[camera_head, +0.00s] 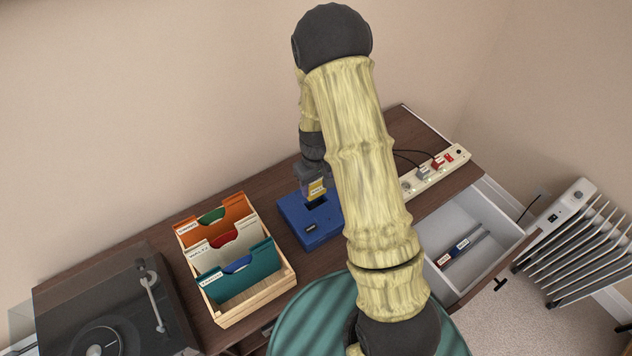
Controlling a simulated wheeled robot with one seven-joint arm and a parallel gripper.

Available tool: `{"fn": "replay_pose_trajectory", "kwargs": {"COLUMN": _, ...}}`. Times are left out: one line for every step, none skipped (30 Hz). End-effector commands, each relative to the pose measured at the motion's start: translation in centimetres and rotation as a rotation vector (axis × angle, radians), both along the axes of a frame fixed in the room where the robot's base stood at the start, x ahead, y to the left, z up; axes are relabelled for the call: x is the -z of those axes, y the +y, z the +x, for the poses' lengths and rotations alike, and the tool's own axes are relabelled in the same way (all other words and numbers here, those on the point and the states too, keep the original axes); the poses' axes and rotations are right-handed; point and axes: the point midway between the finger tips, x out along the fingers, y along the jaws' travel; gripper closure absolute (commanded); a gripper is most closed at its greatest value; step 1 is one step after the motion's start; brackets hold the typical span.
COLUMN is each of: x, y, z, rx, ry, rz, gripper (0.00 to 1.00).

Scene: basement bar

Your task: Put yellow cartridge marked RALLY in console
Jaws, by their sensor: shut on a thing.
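The yellow cartridge (317,189) is at my gripper (315,180), which is shut on it. Small marking shows on its label, too small to read with certainty. The cartridge is upright, over or partly in the dark slot of the blue console (297,230); I cannot tell how deep it sits. The console lies on the dark wooden sideboard. My arm hides the console's right side.
A wooden crate (262,302) with record dividers stands left of the console, and a turntable (100,325) further left. A power strip (437,172) lies at the right. An open drawer (475,275) holds several cartridges. A radiator (580,245) and a green round seat (310,315) are nearby.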

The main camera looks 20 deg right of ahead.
Motion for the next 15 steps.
{"fn": "replay_pose_trajectory", "kwargs": {"x": 0.8, "y": 0.0, "z": 0.0, "rx": 0.0, "ry": 0.0, "rz": 0.0, "gripper": 0.69}}
{"fn": "replay_pose_trajectory", "kwargs": {"x": 1.0, "y": 0.0, "z": 0.0, "rx": 0.0, "ry": 0.0, "rz": 0.0, "gripper": 0.69}}
{"fn": "replay_pose_trajectory", "kwargs": {"x": 1.3, "y": 0.0, "z": 0.0, "rx": 0.001, "ry": 0.0, "rz": 0.0, "gripper": 0.69}}
{"fn": "replay_pose_trajectory", "kwargs": {"x": 1.6, "y": 0.0, "z": 0.0, "rx": 0.001, "ry": 0.0, "rz": 0.0, "gripper": 0.69}}
{"fn": "replay_pose_trajectory", "kwargs": {"x": 1.8, "y": 0.0, "z": 0.0, "rx": 0.001, "ry": 0.0, "rz": 0.0, "gripper": 0.69}}
{"fn": "replay_pose_trajectory", "kwargs": {"x": 2.2, "y": 0.0, "z": 0.0, "rx": 0.001, "ry": 0.0, "rz": 0.0, "gripper": 0.69}}
{"fn": "replay_pose_trajectory", "kwargs": {"x": 2.4, "y": 0.0, "z": 0.0, "rx": 0.001, "ry": 0.0, "rz": 0.0, "gripper": 0.69}}
{"fn": "replay_pose_trajectory", "kwargs": {"x": 2.6, "y": 0.0, "z": 0.0, "rx": 0.001, "ry": 0.0, "rz": 0.0, "gripper": 0.69}}
{"fn": "replay_pose_trajectory", "kwargs": {"x": 3.0, "y": 0.0, "z": 0.0, "rx": 0.001, "ry": -0.001, "rz": 0.0, "gripper": 0.69}}
{"fn": "replay_pose_trajectory", "kwargs": {"x": 3.2, "y": 0.0, "z": 0.0, "rx": 0.001, "ry": -0.001, "rz": 0.0, "gripper": 0.69}}
{"fn": "replay_pose_trajectory", "kwargs": {"x": 3.4, "y": 0.0, "z": 0.0, "rx": 0.001, "ry": -0.001, "rz": 0.0, "gripper": 0.69}}
{"fn": "replay_pose_trajectory", "kwargs": {"x": 3.7, "y": 0.0, "z": 0.0, "rx": 0.001, "ry": -0.001, "rz": 0.0, "gripper": 0.69}}
{"fn": "replay_pose_trajectory", "kwargs": {"x": 3.9, "y": 0.0, "z": 0.0, "rx": 0.001, "ry": -0.001, "rz": 0.0, "gripper": 0.69}}
{"fn": "replay_pose_trajectory", "kwargs": {"x": 4.2, "y": 0.0, "z": 0.0, "rx": 0.001, "ry": -0.001, "rz": 0.0, "gripper": 0.69}}
{"fn": "replay_pose_trajectory", "kwargs": {"x": 4.4, "y": 0.0, "z": 0.0, "rx": 0.001, "ry": -0.001, "rz": 0.0, "gripper": 0.69}}
